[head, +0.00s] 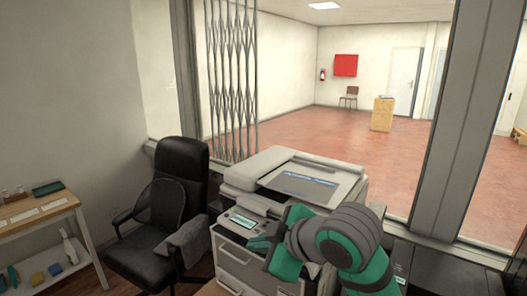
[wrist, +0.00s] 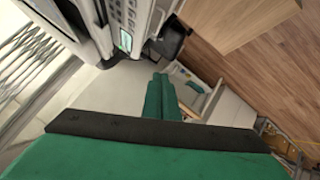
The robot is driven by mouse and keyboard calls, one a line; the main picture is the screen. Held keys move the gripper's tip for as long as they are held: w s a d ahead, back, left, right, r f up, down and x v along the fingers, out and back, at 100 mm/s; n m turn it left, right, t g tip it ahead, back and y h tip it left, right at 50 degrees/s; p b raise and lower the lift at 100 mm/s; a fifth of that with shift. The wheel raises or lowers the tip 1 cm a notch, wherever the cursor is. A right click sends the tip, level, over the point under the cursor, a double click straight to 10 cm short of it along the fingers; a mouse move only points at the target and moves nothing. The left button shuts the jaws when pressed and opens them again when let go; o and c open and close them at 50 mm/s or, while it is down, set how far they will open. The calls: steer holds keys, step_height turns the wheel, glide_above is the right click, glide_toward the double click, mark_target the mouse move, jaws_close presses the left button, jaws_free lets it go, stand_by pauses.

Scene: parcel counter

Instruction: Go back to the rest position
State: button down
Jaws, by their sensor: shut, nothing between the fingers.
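My gripper (wrist: 161,90) shows in the wrist view as two green fingers lying together, shut and empty. In the head view my green and grey arm reaches in at the lower right, in front of the copier (head: 290,180). My gripper's fingertips are hard to make out there, near the copier's front. The copier has a pale lid, a glass top and a small lit panel. It also shows at the upper left of the wrist view (wrist: 122,25).
A black office chair (head: 165,215) stands left of the copier. A small wooden-topped table (head: 35,208) with bottles and boxes is at the far left. A folding metal grille (head: 230,80) and a grey post (head: 465,120) frame the opening to a red-floored hall (head: 330,135).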

steer(key=w+a+f+m+t+y, duration=0.35)
steer(key=a+f+m+t, duration=0.25)
steer(key=f+m, duration=0.4)
steer(key=s+d+f+m+t+h, duration=0.1)
steer(key=s+f+m+h, duration=0.25)
steer(key=f, duration=0.55)
steer(key=s+d+f+m+t+h, duration=0.1)
steer(key=s+f+m+t+h, duration=0.15)
steer(key=s+f, duration=0.4)
steer(key=s+d+f+m+g+h, duration=0.1)
steer(key=s+f+h, duration=0.1)
steer(key=s+f, duration=0.5)
steer(key=s+d+f+m+g+h, duration=0.1)
steer(key=s+d+f+m+h, duration=0.2)
steer(key=s, duration=0.6)
steer(key=s+d+n, duration=0.1)
steer(key=s+n, duration=0.3)
steer(key=s, duration=1.1)
steer(key=shift+s+n+y, duration=0.2)
steer(key=shift+n+y, duration=0.1)
steer(key=shift+y, duration=0.05)
steer(key=shift+d, duration=0.2)
